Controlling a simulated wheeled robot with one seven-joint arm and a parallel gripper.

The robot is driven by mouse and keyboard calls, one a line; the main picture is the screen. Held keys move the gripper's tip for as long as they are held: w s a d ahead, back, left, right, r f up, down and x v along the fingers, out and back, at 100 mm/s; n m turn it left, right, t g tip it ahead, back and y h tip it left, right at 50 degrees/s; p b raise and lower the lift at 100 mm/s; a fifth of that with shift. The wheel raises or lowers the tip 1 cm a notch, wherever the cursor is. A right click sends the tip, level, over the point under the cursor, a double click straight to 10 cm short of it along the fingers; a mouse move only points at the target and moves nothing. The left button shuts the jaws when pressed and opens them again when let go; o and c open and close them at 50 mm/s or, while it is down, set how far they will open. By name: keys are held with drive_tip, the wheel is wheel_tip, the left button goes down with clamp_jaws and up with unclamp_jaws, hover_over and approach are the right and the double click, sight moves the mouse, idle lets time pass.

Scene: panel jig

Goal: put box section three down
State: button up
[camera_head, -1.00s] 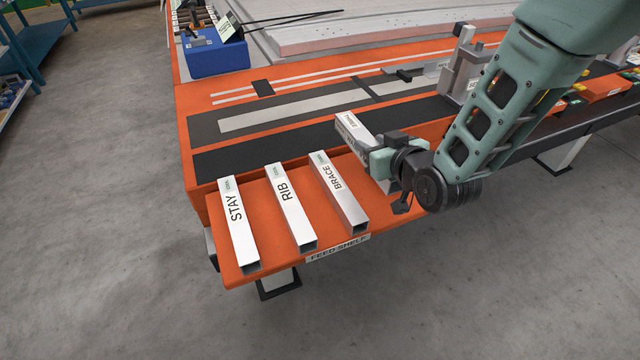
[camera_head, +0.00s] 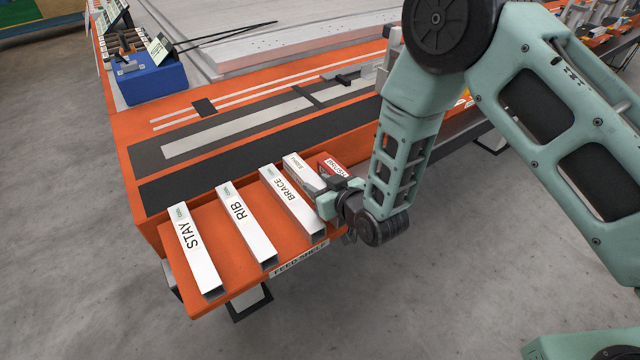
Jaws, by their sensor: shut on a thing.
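My gripper (camera_head: 332,196) is shut on a pale box section (camera_head: 307,176) with a small label at its far end; the jaws hide its near end. This held section is just right of the BRACE section (camera_head: 290,202), nearly parallel to it. I cannot tell whether it touches BRACE or rests on the orange feed shelf (camera_head: 241,212). The RIB section (camera_head: 246,225) and the STAY section (camera_head: 195,247) lie on the shelf farther left, spaced apart.
A red piece with a white label (camera_head: 334,167) is just beyond my gripper; its wording is too small to read. A black strip (camera_head: 235,160) runs behind the shelf. A blue bin (camera_head: 150,80) stands at the back left. Bare orange shows between the left sections.

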drive_tip(key=o, duration=0.9)
drive_tip(key=shift+f, duration=0.1)
